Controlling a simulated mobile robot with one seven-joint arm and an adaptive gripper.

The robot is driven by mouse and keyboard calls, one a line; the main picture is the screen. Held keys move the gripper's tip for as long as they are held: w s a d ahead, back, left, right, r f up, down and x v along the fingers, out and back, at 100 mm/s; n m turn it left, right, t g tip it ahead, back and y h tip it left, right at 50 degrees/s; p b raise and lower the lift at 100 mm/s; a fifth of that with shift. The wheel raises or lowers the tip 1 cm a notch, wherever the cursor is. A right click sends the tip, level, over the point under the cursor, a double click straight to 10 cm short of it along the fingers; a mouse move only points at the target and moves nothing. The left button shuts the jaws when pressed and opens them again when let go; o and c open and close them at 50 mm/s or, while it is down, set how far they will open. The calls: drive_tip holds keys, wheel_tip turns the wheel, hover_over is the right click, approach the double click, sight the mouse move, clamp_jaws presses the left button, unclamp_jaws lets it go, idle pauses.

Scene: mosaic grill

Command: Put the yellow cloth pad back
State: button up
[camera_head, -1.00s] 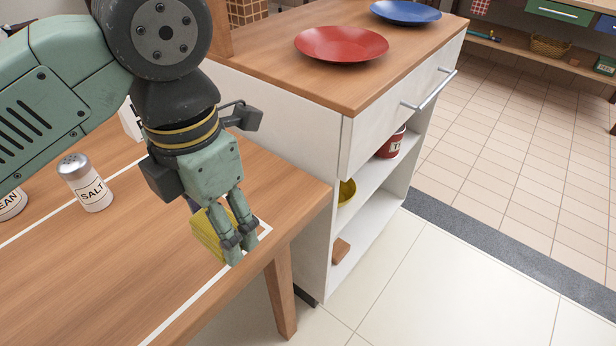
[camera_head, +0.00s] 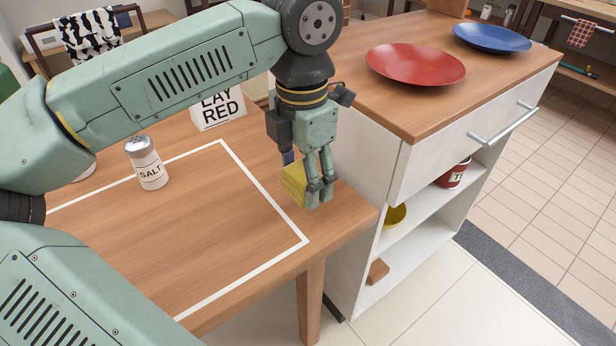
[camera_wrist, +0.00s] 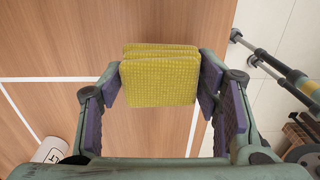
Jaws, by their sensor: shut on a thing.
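The yellow cloth pad (camera_head: 294,184) is a thick, square, textured block in the head view. My gripper (camera_head: 319,199) is shut on it near the right end of the wooden table (camera_head: 215,225), outside the white outline. In the wrist view the pad (camera_wrist: 160,80) sits between the two purple-lined fingers, with its textured faces toward the camera and a finger at each side. My gripper hides part of the pad in the head view. Whether the pad touches the tabletop or hangs just above it, I cannot tell.
A salt shaker (camera_head: 147,164) and a white sign (camera_head: 218,108) reading "LAY RED" stand on the table. A white cabinet (camera_head: 372,155) stands close to the right, with a red plate (camera_head: 415,64) and a blue plate (camera_head: 491,38) on top. The outlined table area is bare in front.

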drive_tip(key=shift+w+d, duration=0.3)
drive_tip(key=shift+w, duration=0.65)
drive_tip(key=shift+w+f, duration=0.15)
drive_tip(key=shift+f, duration=1.9)
drive_tip(key=o, duration=1.1)
drive_tip(key=shift+o, duration=0.2)
wheel_tip(320, 180, up, 12)
drive_tip(key=shift+r+p, duration=0.2)
drive_tip(key=shift+p, duration=0.2)
